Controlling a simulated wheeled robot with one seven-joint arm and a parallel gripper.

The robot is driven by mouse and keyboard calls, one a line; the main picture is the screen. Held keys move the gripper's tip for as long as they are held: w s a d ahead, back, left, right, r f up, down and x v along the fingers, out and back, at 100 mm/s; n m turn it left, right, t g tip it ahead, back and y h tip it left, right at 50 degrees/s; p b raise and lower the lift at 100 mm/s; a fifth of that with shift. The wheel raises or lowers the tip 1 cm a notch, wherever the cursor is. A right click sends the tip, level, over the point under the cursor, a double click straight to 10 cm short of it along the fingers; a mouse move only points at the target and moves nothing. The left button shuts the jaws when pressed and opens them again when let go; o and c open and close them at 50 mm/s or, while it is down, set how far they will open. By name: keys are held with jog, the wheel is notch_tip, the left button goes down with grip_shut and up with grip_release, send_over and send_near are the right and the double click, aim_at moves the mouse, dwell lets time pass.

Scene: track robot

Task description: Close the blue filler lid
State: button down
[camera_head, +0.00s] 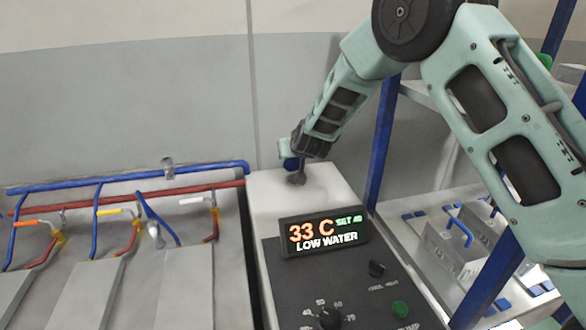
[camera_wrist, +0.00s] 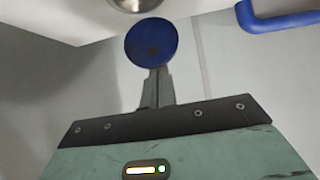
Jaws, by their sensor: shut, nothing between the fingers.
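The blue filler lid (camera_head: 291,163) shows partly behind the end of my arm in the head view, above the white top of the machine. In the wrist view the lid (camera_wrist: 151,42) is a round blue disc, seen nearly face on, beside a shiny metal filler neck (camera_wrist: 136,3) that is cut by the top edge. The lid stands open, off the neck. My gripper (camera_wrist: 157,72) is shut and empty. Its fingertips overlap the lid's lower edge in the wrist view; I cannot tell if they touch. In the head view my gripper (camera_head: 302,160) is just above the neck area.
A display (camera_head: 322,232) reading 33 C and LOW WATER stands in front, with knobs on the dark panel below. Blue and red pipes (camera_head: 130,190) with valves run at the left. A blue-framed shelf (camera_head: 381,135) stands at the right. A grey wall is behind.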

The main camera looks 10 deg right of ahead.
aim_at(294, 159)
jog(key=shift+s+f+t+b, duration=0.9)
jog(key=shift+t+b, duration=0.4)
jog(key=shift+b, duration=2.8)
jog(key=s+t+b, duration=0.1)
jog(key=b, duration=0.3)
jog(key=shift+s+f+t, duration=0.1)
jog(key=shift+s+t, duration=0.05)
jog(key=shift+t, duration=0.25)
jog(key=shift+s+b, duration=0.2)
jog(key=shift+b, duration=0.35)
jog(key=shift+s+f+b, duration=0.1)
jog(key=shift+s+b, duration=0.1)
jog(key=shift+b, duration=0.25)
